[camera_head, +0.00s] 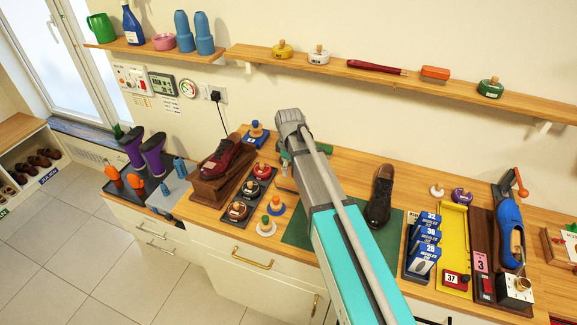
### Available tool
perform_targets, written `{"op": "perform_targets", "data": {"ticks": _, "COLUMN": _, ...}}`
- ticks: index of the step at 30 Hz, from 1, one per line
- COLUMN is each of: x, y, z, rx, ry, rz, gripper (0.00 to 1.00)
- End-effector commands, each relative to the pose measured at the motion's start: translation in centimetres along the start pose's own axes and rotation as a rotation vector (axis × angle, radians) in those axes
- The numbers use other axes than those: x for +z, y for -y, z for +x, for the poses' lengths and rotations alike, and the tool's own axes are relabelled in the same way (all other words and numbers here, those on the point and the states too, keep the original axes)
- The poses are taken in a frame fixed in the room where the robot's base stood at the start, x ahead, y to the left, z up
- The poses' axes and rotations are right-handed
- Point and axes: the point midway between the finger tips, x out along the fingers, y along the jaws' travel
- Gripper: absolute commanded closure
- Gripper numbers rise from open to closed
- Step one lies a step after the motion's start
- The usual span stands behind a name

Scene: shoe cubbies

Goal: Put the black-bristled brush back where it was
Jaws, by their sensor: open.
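My gripper (290,124) is at the far end of my arm, over the back part of the workbench near the picture's middle. I see it from behind; its fingertips are largely hidden, and I see nothing held in it. A green item (285,157) lies on the bench just below it, partly covered by my arm. I cannot tell whether it is a brush. I cannot make out black bristles on any item here. A slim red-handled item (376,67) lies on the wall shelf.
A dark red shoe (222,157) sits on a wooden block at the left, beside a tray of round tins (262,171). A black shoe (380,196) stands right of my arm on a green mat (298,232). Blue boxes (424,242) and a yellow tray (455,225) crowd the right.

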Motion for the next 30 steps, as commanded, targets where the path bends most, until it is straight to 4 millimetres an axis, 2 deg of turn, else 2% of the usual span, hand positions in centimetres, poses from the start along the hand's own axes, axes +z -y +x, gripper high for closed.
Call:
{"op": "perform_targets", "data": {"ticks": 1, "x": 0.0, "y": 0.0, "z": -0.9, "rx": 0.000, "ry": 0.000, "rz": 0.000, "gripper": 0.06}}
{"op": "perform_targets", "data": {"ticks": 12, "x": 0.0, "y": 0.0, "z": -3.5, "rx": 0.000, "ry": 0.000, "rz": 0.000, "gripper": 0.06}}
{"op": "perform_targets", "data": {"ticks": 30, "x": 0.0, "y": 0.0, "z": -4.2, "rx": 0.000, "ry": 0.000, "rz": -0.001, "gripper": 0.06}}
